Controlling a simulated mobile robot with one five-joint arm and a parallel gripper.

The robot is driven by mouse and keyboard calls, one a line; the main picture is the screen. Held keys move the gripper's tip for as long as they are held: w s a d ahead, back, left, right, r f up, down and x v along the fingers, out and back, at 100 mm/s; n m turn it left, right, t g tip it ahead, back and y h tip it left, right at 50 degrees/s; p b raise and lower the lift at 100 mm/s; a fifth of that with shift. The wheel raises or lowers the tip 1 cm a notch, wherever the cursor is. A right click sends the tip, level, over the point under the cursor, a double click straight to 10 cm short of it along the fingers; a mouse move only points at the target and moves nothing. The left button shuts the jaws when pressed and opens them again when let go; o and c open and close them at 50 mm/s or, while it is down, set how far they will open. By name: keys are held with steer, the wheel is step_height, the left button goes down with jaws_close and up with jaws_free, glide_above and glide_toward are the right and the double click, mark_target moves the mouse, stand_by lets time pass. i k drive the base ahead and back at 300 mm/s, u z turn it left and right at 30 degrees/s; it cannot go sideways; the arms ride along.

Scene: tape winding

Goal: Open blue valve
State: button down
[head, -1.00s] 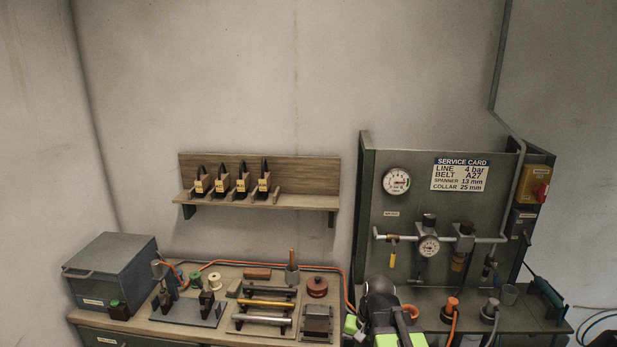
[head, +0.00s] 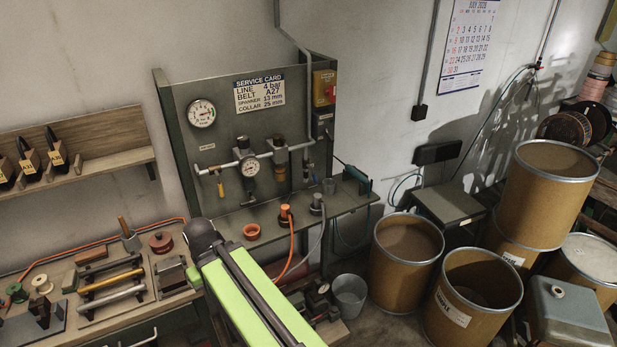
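No valve that is clearly blue shows in the head view. The green-grey service panel (head: 190,130) carries a pipe with a yellow-handled valve (head: 220,186) at its left. A round gauge (head: 250,167) hangs mid-pipe, and a small dark fitting (head: 307,168) sits at the pipe's right, its colour too dark to tell. A wall pipe at the upper right has a small tap (head: 538,64) with a hose; its handle colour is too small to tell. My green arm crosses the lower middle, in front of the bench and apart from the panel's pipe. My gripper's fingers are not visible.
Brown drums (head: 405,262) and a grey bucket (head: 349,294) stand on the floor to the right. Orange and grey plugs with hoses stand on the panel's shelf (head: 345,205). A bench with tools (head: 160,240) fills the lower left.

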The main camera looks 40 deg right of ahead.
mark_target(314, 175)
steer(key=u, duration=1.6)
steer(key=k, duration=1.1)
steer(key=z, duration=1.15)
steer(key=i, duration=1)
